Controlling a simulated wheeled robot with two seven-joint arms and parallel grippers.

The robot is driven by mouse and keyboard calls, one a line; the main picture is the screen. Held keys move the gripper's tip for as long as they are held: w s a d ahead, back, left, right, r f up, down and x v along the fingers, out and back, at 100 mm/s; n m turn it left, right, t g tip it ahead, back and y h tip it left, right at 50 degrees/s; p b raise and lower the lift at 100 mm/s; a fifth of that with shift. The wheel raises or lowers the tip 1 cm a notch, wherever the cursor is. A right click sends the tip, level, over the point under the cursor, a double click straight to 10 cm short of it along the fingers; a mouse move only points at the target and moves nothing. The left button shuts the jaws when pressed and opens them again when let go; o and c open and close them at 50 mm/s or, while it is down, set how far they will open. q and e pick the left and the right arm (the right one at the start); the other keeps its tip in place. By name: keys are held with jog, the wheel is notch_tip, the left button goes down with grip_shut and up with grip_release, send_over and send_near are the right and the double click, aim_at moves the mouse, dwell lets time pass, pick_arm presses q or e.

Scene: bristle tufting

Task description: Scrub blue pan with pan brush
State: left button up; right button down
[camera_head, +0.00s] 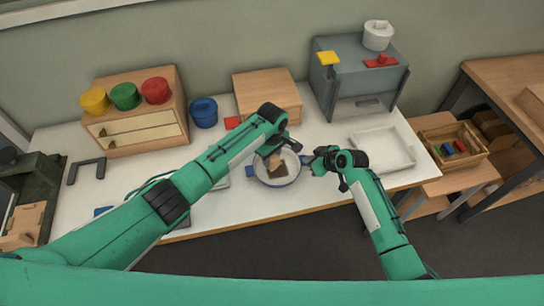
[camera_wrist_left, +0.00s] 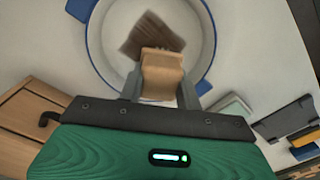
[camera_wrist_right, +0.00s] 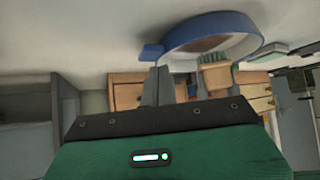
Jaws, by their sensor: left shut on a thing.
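The blue pan (camera_head: 279,183) stands on the white table near its front edge, with a pale inside and small blue side handles. It fills the top of the left wrist view (camera_wrist_left: 209,62). My left gripper (camera_head: 275,150) is shut on the wooden block of the pan brush (camera_wrist_left: 161,72), above the pan. The brown bristles point into the pan; whether they touch its floor I cannot tell. The pan's blue rim (camera_wrist_right: 230,24) shows above those fingers in the right wrist view.
A white tray (camera_head: 408,162) lies right of the pan. Behind are a wooden box (camera_head: 268,92), a blue pot (camera_head: 204,113), a drawer unit (camera_head: 130,135) with colored pots and a grey stand (camera_head: 352,75). A wooden crate (camera_head: 436,140) is at the right.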

jog(key=shift+f, duration=0.85)
pick_arm(q)
jog(key=shift+f, duration=1)
dwell(0.3)
